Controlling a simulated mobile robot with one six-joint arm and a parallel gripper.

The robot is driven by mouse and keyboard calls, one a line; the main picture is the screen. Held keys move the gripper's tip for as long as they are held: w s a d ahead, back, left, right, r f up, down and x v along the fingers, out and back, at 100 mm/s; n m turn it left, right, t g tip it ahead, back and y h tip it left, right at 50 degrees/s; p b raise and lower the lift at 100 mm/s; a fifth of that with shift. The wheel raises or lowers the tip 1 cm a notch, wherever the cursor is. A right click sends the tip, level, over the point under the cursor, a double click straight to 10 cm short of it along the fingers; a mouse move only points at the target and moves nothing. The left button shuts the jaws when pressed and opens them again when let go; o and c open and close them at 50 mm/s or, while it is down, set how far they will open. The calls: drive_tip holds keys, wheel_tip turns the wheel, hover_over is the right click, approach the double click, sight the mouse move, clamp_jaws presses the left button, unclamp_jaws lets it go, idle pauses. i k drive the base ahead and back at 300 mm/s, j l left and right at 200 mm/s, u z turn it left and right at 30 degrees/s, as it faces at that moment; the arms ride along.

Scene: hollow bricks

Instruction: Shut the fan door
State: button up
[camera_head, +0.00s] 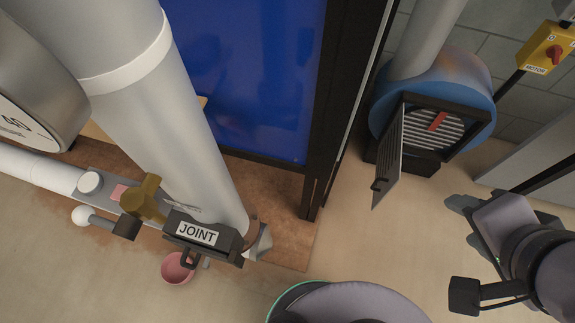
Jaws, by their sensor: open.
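The fan (470,82) is a round blue housing on the floor at the upper right. Its square dark frame surrounds a slatted grille with a red bar across it. The fan door (389,153) is a grey slatted panel hinged at the frame's left side. It stands open, swung out towards the camera, with a small dark handle near its lower free edge. My gripper (472,222) is at the lower right, apart from the door, to its right and below the fan. It is open, with nothing visible between its fingers.
A dark-framed blue panel (255,75) stands left of the fan. A large grey pipe with a JOINT-labelled fitting (199,234) and a pink bucket (178,267) are at the left. A yellow MOTOR switch box (545,48) is at the upper right. Floor is clear below the door.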

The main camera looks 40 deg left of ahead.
sight(387, 174)
drive_tip(key=k+j+u, duration=0.25)
drive_tip(key=k+u, duration=0.3)
drive_tip(key=k+l+u, duration=0.1)
drive_tip(key=u, duration=0.15)
drive_tip(key=i+u, duration=0.4)
drive_tip(key=i, duration=0.2)
